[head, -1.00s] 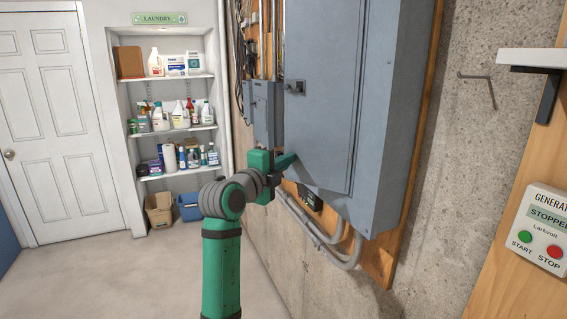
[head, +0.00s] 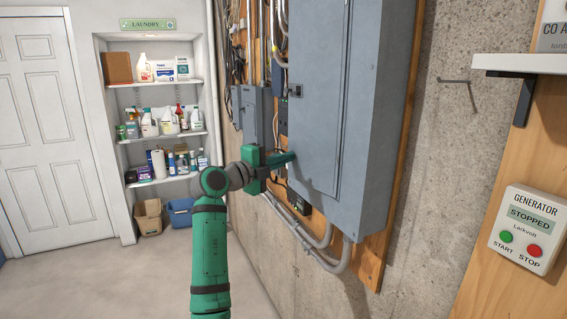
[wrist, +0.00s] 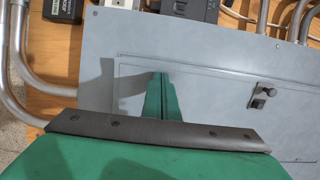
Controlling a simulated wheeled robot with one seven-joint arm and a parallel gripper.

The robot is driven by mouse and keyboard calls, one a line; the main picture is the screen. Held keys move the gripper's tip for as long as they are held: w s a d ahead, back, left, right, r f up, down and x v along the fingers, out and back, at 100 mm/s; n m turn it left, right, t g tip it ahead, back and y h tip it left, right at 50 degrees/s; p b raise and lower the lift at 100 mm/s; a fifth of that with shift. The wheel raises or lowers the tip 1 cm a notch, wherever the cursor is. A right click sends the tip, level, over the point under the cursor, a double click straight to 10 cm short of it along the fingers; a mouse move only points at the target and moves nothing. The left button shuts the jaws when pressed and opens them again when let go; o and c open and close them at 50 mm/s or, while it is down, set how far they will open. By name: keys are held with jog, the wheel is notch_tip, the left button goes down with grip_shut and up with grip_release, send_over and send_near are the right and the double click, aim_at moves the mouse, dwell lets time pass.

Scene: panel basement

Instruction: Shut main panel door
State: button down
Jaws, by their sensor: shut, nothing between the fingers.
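The main panel (head: 372,150) is a large grey metal box on a plywood backing on the right-hand wall. Its door (head: 318,120) lies flush or nearly flush with the front; a small gap cannot be ruled out. A dark latch (head: 295,90) sits by the door's left edge and also shows in the wrist view (wrist: 262,96). My green gripper (head: 292,158) is shut and empty at the lower left part of the door. In the wrist view its fingers (wrist: 161,78) point at the door face (wrist: 215,95). Whether the tips touch it I cannot tell.
A smaller grey box (head: 250,108) and cables are left of the panel. Grey conduits (head: 325,255) curve below it. A generator control box (head: 525,228) and a bracketed shelf (head: 520,65) are at the right. Laundry shelves (head: 165,135) stand at the back. The floor at left is clear.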

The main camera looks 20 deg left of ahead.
aim_at(297, 154)
jog(key=x, duration=0.4)
jog(key=shift+w+d, duration=0.1)
jog(key=shift+w, duration=0.2)
jog(key=shift+d, duration=0.25)
jog(key=shift+a, duration=0.1)
jog(key=s+a, duration=0.9)
jog(key=s, duration=0.2)
jog(key=shift+a, duration=0.35)
